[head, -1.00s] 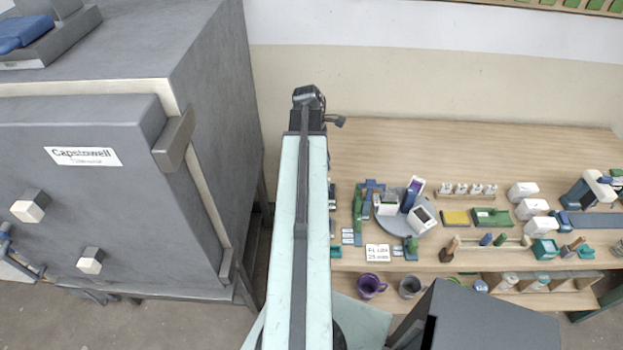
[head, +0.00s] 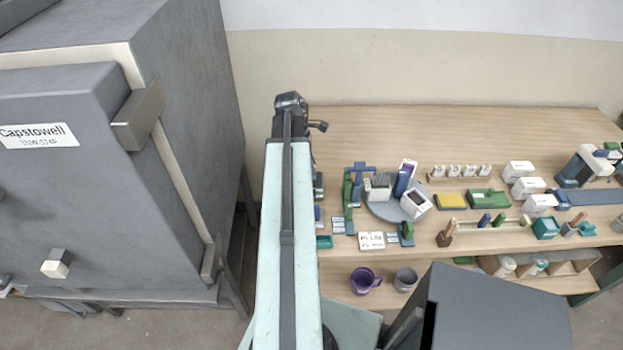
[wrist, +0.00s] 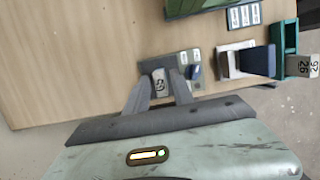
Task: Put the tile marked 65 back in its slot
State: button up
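In the wrist view, my gripper (wrist: 158,86) has its two grey fingers closed in on the sides of a small pale grey tile (wrist: 158,80). Its dark digits are turned and blurred; they may read 65. The tile seems held, with the wooden table top (wrist: 85,60) beyond it. In the head view, the end of my arm (head: 290,102) is over the left end of the table; the fingers and the tile are hidden there. I cannot tell which slot is the tile's own.
A teal holder (wrist: 290,38) and a pale block with dark digits (wrist: 303,66) are at right in the wrist view. A grey kiln (head: 190,110) stands left. A round grey stand (head: 385,212) holds several items. The table's back strip is clear.

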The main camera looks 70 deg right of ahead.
grip_shut()
jog(key=p+v, duration=0.2)
jog(key=s+p+v, duration=0.1)
jog(key=p+v, duration=0.4)
jog(key=shift+s+d+r+p, duration=0.3)
jog(key=shift+r, duration=0.1)
